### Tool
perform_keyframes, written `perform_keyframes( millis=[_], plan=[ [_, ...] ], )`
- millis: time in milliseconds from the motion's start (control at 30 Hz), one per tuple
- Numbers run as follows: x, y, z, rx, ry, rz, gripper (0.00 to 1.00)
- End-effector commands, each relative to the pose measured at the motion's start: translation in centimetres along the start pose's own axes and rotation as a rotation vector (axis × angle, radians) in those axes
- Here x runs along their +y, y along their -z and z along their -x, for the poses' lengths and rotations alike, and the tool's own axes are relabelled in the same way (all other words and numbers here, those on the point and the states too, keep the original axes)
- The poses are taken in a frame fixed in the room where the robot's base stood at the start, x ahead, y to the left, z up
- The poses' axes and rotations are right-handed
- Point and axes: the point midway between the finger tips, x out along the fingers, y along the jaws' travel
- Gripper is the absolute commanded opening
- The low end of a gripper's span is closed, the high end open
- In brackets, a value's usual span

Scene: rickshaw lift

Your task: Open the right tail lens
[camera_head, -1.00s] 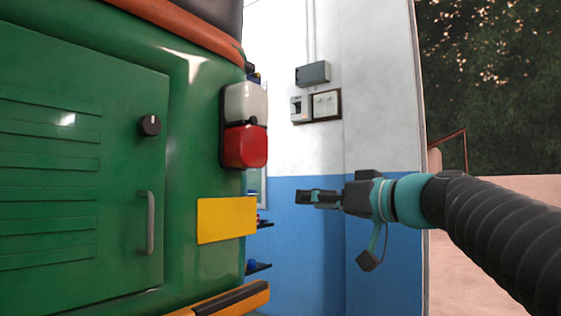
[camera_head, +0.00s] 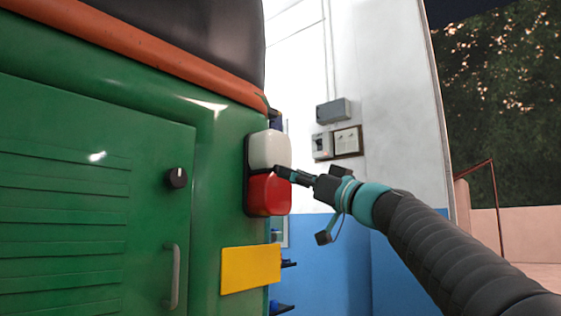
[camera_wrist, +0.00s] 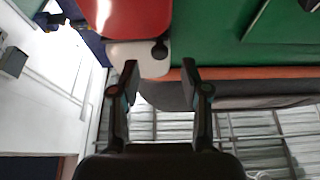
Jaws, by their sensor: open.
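The right tail lens is on the rear corner of the green rickshaw, with a white upper part (camera_head: 269,149) and a red lower part (camera_head: 268,195) in a dark housing. The wrist view sees it upside down, with the red part (camera_wrist: 125,18) above the white part (camera_wrist: 132,58). A small dark round tab (camera_wrist: 159,49) shows at the white part's edge. My gripper (camera_head: 280,171) is at the lens's right side, level with the seam. In the wrist view my gripper (camera_wrist: 160,67) is open and empty, its fingertips near the tab. I cannot tell whether they touch.
The green rear panel (camera_head: 80,190) has a black knob (camera_head: 176,178) and a grey handle (camera_head: 170,276). A yellow plate (camera_head: 250,268) is below the lens. A white and blue wall (camera_head: 390,110) with boxes (camera_head: 333,111) stands behind. Open space lies to the right.

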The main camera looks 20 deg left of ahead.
Motion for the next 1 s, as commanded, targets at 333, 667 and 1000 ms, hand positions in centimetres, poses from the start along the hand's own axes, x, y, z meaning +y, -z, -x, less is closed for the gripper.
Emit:
perform_keyframes(
  millis=[333,667,1000],
  plan=[
    [0.0,0.1,-4.4,-0.001,0.0,-0.001,0.46],
    [0.0,0.0,-4.8,-0.001,0.0,0.0,0.46],
    [0.0,0.0,-4.8,-0.001,0.0,0.0,0.0]
  ],
)
